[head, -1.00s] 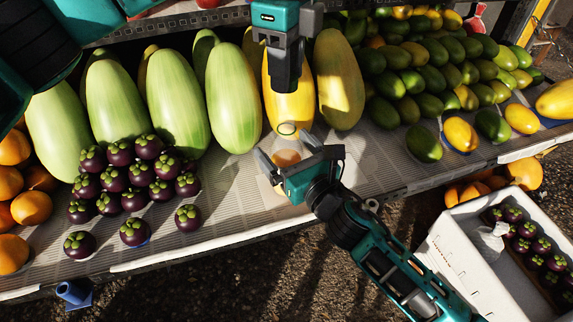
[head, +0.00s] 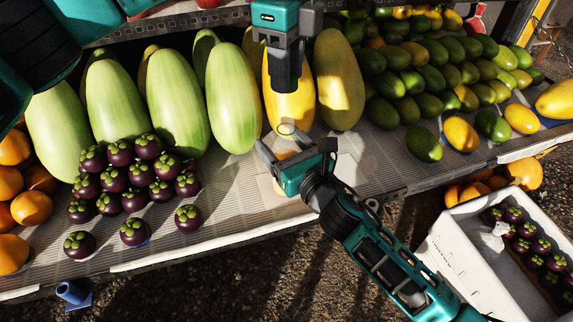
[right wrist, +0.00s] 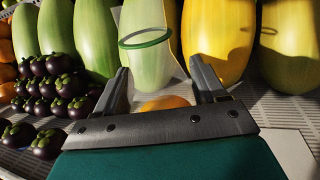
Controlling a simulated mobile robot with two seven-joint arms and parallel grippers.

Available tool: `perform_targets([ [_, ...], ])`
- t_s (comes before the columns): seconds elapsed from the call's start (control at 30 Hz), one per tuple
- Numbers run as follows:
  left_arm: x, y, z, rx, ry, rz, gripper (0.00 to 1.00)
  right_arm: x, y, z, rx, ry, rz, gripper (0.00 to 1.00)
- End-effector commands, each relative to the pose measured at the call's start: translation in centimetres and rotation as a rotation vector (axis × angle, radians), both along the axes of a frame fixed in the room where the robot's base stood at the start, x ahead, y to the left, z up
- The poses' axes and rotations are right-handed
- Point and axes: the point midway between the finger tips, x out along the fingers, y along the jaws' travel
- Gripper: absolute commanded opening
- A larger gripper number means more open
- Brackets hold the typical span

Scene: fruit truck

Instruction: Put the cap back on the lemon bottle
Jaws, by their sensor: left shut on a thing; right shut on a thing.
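The lemon bottle (head: 284,155) is a see-through vessel with something orange low inside it; it also shows in the right wrist view (right wrist: 165,103). My right gripper (head: 294,147) is shut on it near the front edge of the stall, with one finger on each side (right wrist: 159,66). My left gripper (head: 285,88) points down from above and is shut on the clear cap, whose pale round rim (head: 287,129) shows just above the bottle. In the right wrist view a green-edged ring (right wrist: 145,39) appears over the bottle. Whether cap and bottle touch is unclear.
Large green melons (head: 233,98) and yellow ones (head: 339,80) stand behind the grippers. Mangosteens (head: 135,200) lie to the left, and green and yellow mangoes (head: 424,144) to the right. A white crate (head: 455,255) stands on the ground at lower right.

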Motion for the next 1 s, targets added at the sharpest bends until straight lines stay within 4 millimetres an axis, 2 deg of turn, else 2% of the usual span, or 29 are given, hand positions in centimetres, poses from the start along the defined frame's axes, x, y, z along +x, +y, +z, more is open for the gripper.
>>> perform_targets([
  [0.03, 0.0, 0.0, 0.0, 0.0, 0.0, 0.0, 0.07, 0.0, 0.0, 0.0, -0.001, 0.001, 0.0, 0.47],
  [0.37, 0.0, 0.0, 0.0, 0.0, 0.0, 0.0, 0.07, 0.0, 0.0, -0.1, -0.001, 0.0, 0.0, 0.16],
  [0.57, 0.0, 0.1, -1.1, 0.001, 0.003, 0.0, 0.07, 0.0, 0.0, -0.1, -0.001, 0.0, 0.0, 0.16],
  [0.8, -0.1, 0.1, -4.6, 0.0, 0.002, 0.0, 0.07, 0.0, 0.0, -0.1, -0.002, 0.001, 0.0, 0.16],
  [1.0, 0.0, 0.1, -5.0, -0.002, -0.001, 0.0, 0.07, 0.0, 0.0, -0.1, -0.002, 0.001, 0.0, 0.16],
])
